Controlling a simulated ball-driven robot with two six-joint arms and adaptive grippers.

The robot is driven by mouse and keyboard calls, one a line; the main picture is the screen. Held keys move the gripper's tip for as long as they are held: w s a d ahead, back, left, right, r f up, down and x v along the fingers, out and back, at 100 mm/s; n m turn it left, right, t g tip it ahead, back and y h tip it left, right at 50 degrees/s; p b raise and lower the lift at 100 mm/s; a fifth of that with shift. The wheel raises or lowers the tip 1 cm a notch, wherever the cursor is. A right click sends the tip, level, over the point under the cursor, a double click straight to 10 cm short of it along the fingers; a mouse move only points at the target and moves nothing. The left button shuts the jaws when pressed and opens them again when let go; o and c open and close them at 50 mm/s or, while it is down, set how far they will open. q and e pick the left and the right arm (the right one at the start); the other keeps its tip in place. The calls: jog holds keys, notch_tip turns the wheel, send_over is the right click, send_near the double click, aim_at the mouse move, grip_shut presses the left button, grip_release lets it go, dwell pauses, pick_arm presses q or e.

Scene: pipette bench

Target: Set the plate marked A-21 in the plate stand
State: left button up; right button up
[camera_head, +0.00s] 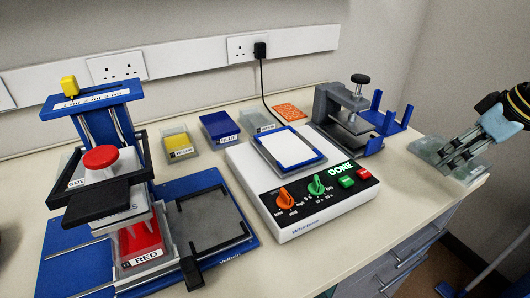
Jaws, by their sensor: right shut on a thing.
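My right gripper (450,157) comes in from the right and is shut at a grey translucent box-like thing (468,172) with a white label, by the table's right edge. I cannot read that label or tell how far the thing is lifted. No marking A-21 is legible anywhere. A blue rack with upright prongs (404,118) stands left of my right gripper, beside a grey clamp; it may be the plate stand. A white plate in a blue frame (290,147) lies on the white machine. My left gripper is not in view.
The white machine (300,215) with orange and green knobs and a DONE display fills the middle. A blue press (110,200) with a red knob and RED tub stands left. Yellow (180,146), blue (219,127) and grey tubs stand behind. The table front right (400,225) is clear.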

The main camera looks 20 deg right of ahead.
aim_at(389, 174)
jog(key=shift+s+f, duration=0.15)
jog(key=shift+s, duration=0.35)
jog(key=shift+d, duration=0.1)
jog(key=shift+w+f, duration=0.2)
jog(key=w+f+b, duration=0.1)
jog(key=w+b, duration=0.1)
jog(key=b, duration=0.1)
jog(key=w+a+f+b, duration=0.1)
jog(key=w, duration=0.1)
jog(key=shift+w+a+f, duration=0.1)
jog(key=shift+f, duration=0.25)
jog(key=w+f, duration=0.1)
jog(key=w, duration=0.1)
jog(key=w+a+f, duration=0.1)
jog(key=w, duration=0.1)
jog(key=w+f+b, duration=0.1)
jog(key=w+f, duration=0.1)
jog(key=shift+w+a, duration=0.25)
jog(key=shift+w, duration=0.15)
jog(key=shift+f, duration=2)
jog(key=shift+f, duration=0.1)
jog(key=o, duration=1.6)
